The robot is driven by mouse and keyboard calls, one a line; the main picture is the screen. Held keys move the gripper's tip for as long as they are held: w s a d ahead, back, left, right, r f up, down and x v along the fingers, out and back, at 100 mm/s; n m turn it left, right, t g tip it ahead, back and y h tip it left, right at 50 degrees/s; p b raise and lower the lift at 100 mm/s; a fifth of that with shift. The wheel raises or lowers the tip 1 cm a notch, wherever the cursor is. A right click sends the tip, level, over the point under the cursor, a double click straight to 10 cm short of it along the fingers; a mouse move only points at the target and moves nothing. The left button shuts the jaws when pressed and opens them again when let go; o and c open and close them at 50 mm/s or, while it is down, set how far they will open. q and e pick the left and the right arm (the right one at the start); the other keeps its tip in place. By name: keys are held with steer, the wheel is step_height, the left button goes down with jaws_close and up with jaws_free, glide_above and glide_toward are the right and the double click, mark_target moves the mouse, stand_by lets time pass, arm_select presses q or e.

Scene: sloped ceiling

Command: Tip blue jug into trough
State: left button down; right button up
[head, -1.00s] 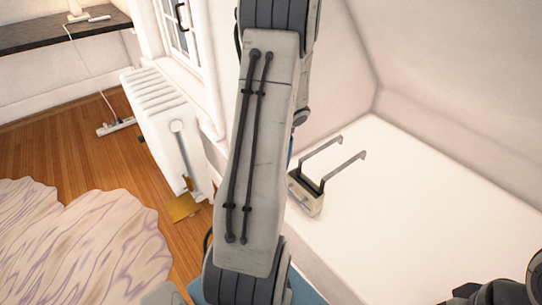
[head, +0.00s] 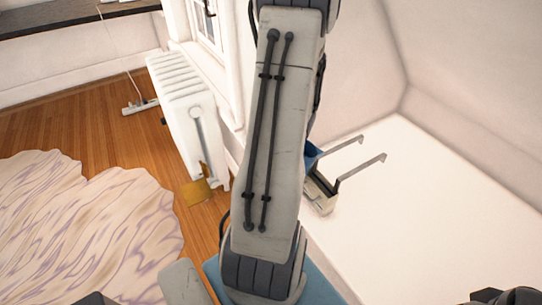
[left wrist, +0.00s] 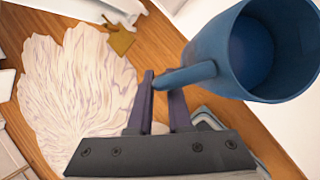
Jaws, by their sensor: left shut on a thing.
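The blue jug (left wrist: 268,50) is at the upper right of the left wrist view, with its round mouth facing the camera. My left gripper (left wrist: 165,82) is shut on the jug's handle. In the head view only a blue piece of the jug (head: 312,153) shows past my arm, by the back left of the trough. The trough (head: 321,195) is a small pale box with a dark inside and two metal hooked arms, on the white surface. My left arm hides part of this area. I cannot tell what is in the jug. My right gripper is not visible.
The white surface (head: 420,220) is clear to the right of the trough and ends at sloped walls. A white radiator (head: 188,110) stands left of my arm. A pale rug (head: 80,225) lies on the wooden floor, with a yellow-brown object (head: 197,192) near the radiator.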

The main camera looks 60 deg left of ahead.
arm_select(q)
steer(key=shift+w+r+m+g+y+p, duration=0.15)
steer(key=shift+r+g+y+p, duration=0.3)
steer(key=shift+p, duration=0.5)
steer(key=shift+r+m+g+y+p, duration=0.2)
steer(key=shift+r+g+p, duration=0.3)
steer(key=shift+p, duration=0.45)
stand_by(1.0)
steer(key=shift+w+d+r+g+y+p, duration=0.2)
steer(key=shift+r+g+y+p, duration=0.2)
steer(key=shift+p, duration=0.2)
steer(key=shift+w+d+r+g+y+p, duration=0.1)
steer(key=shift+w+r+g+y+p, duration=0.05)
steer(key=shift+r+g+y+p, duration=0.35)
stand_by(0.7)
steer(key=shift+w+d+r+m+g+y+p, duration=0.3)
steer(key=shift+w+r+m+g+y+p, duration=0.05)
steer(key=shift+w+r+g, duration=0.1)
stand_by(0.7)
steer(key=shift+w+d+r+g+y+b, duration=0.3)
steer(key=shift+w+d+g+y, duration=0.1)
steer(key=shift+w+g, duration=0.1)
stand_by(0.6)
steer(key=shift+w+d+r+m+g+y+p, duration=0.15)
steer(key=shift+w+r+m+g+y+p, duration=0.15)
steer(key=shift+r+p, duration=0.3)
stand_by(0.5)
